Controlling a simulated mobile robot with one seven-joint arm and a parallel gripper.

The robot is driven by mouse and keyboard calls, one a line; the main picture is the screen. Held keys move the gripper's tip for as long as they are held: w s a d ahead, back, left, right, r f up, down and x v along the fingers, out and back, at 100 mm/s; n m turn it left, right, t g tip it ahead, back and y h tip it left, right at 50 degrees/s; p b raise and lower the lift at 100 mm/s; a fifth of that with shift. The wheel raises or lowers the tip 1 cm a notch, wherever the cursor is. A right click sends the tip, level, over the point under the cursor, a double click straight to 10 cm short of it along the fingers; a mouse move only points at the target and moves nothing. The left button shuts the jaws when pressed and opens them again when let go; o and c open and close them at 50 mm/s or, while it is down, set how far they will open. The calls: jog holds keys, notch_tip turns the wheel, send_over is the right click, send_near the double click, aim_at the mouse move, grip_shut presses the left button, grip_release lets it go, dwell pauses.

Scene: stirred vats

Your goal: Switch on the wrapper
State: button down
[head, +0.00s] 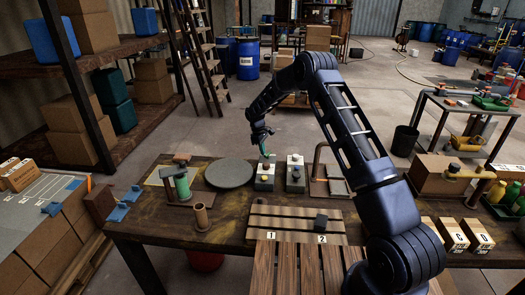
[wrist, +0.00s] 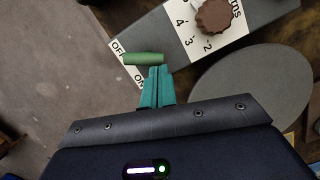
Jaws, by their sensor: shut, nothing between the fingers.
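A grey control box (head: 265,177) stands on the dark workbench next to a flat round grey turntable (head: 229,173). The wrist view shows the box's face (wrist: 264,20) with a green lever (wrist: 145,58), a brown knob (wrist: 214,16) and a numbered white scale. Off/on lettering (wrist: 128,64) lies at the lever's left end; which mark the lever points to I cannot tell. My gripper (head: 265,152) is above the box. Its teal fingers (wrist: 158,70) are shut and empty, their tips right beside the lever; whether they touch it is unclear. The turntable also shows in the wrist view (wrist: 253,92).
A second box (head: 296,175) with a dark knob stands close on the right. A green roll (head: 181,185) on a stand and a brown cup (head: 201,217) are left of the turntable. A slatted rack (head: 285,222) with a dark block (head: 321,222) lies in front.

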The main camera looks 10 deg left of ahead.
jog(key=shift+s+d+n, duration=0.1)
jog(key=shift+s+n, duration=0.05)
jog(key=shift+n, duration=0.45)
jog(key=shift+s+d+n+t, duration=0.1)
jog(key=shift+s+n+t, duration=0.05)
jog(key=shift+n, duration=0.65)
jog(key=shift+s+d+n+t, duration=0.15)
jog(key=shift+n+t, duration=0.05)
jog(key=shift+n, duration=0.6)
jog(key=shift+s+d+n+t, duration=0.1)
jog(key=shift+s+n+t, duration=0.05)
jog(key=shift+n, duration=0.65)
jog(key=shift+s+d+n+t, duration=0.1)
jog(key=shift+d+n+t, duration=0.1)
jog(key=shift+n, duration=0.75)
jog(key=shift+s+d+n+t, duration=0.15)
jog(key=shift+d+n, duration=0.1)
jog(key=shift+n, duration=0.65)
jog(key=shift+s+d+n+t, duration=0.1)
jog(key=shift+d+n+t, duration=0.1)
jog(key=shift+n, duration=0.75)
jog(key=shift+w, duration=0.1)
jog(key=shift+w+d, duration=0.2)
jog(key=shift+w, duration=0.6)
jog(key=s+a+r, duration=0.2)
jog(key=shift+s+a+r, duration=0.15)
jog(key=shift+a+r, duration=0.05)
jog(key=shift+a, duration=0.2)
jog(key=v, duration=1)
